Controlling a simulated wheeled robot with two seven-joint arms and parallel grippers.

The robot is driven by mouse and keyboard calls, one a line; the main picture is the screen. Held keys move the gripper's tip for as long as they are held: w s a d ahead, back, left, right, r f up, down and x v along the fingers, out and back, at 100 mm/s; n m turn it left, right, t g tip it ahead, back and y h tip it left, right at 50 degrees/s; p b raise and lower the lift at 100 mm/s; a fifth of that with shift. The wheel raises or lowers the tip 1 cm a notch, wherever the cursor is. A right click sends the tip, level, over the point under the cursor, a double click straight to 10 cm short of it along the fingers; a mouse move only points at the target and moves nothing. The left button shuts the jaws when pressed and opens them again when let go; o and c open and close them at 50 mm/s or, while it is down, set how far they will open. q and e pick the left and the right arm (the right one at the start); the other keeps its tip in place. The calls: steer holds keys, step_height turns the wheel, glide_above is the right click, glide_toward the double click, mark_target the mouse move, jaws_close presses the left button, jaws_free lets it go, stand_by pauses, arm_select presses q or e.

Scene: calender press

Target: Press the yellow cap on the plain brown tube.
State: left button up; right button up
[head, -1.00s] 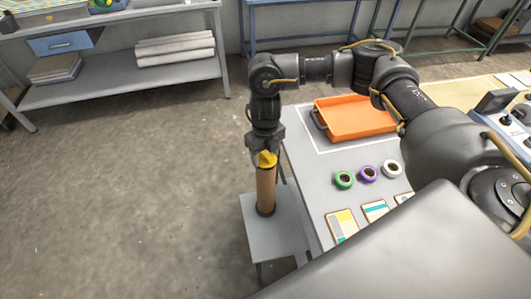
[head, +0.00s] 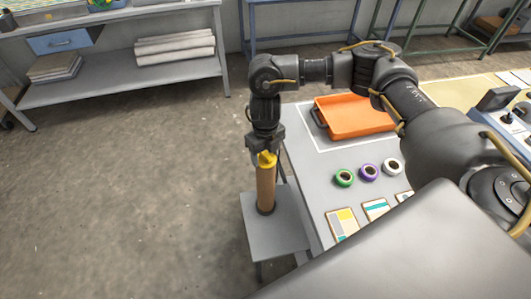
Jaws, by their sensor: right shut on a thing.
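The plain brown tube (head: 265,190) stands upright on a small grey stand (head: 275,236) beside the table, with its foot in a dark ring holder. The yellow cap (head: 266,160) is at the tube's top end. My right gripper (head: 265,153) points down from above and is shut on the cap. Cap and tube top look in contact, but how far the cap sits in the tube I cannot tell. The gripper's fingers partly hide the cap. My left gripper is not in view.
The grey table (head: 315,207) right of the stand bears an orange tray (head: 357,116), green, purple and white tape rolls (head: 369,172), and several colored cards (head: 342,223). A shelf bench (head: 120,88) stands at the back left. The floor left of the stand is clear.

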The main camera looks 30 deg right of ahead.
steer(key=shift+f, duration=0.1)
steer(key=o, duration=1.4)
steer(key=shift+c, duration=0.2)
steer(key=shift+r+p, duration=2.9)
steer(key=shift+r, duration=0.15)
jaws_close()
steer(key=shift+f, duration=0.25)
